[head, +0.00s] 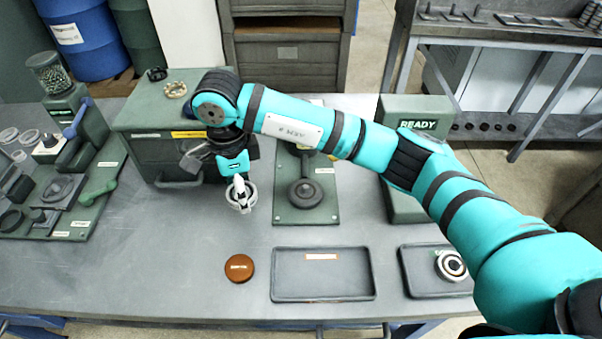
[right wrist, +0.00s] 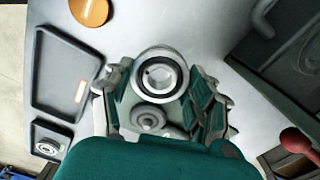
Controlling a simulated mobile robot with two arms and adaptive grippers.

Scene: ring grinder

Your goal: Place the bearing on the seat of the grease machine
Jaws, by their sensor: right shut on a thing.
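A silver ring-shaped bearing (head: 241,206) is held by my right gripper (head: 238,186) above the grey table, left of a green fixture plate (head: 318,215). In the right wrist view the bearing (right wrist: 160,54) sits between the fingertips, and its open centre faces the camera. The plate carries a dark round seat (head: 306,194), probably that of the grease machine, with a column partly hidden behind my arm. The seat also shows as a grey disc (right wrist: 148,120) in the right wrist view. The bearing is apart from the seat. My left gripper is not in view.
An orange-brown round lid (head: 239,268) and an empty dark tray (head: 322,290) lie in front. A right tray (head: 420,288) holds another bearing (head: 452,265). A green READY unit (head: 402,206) stands right, a green cabinet (head: 150,162) behind left. The left-front table is clear.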

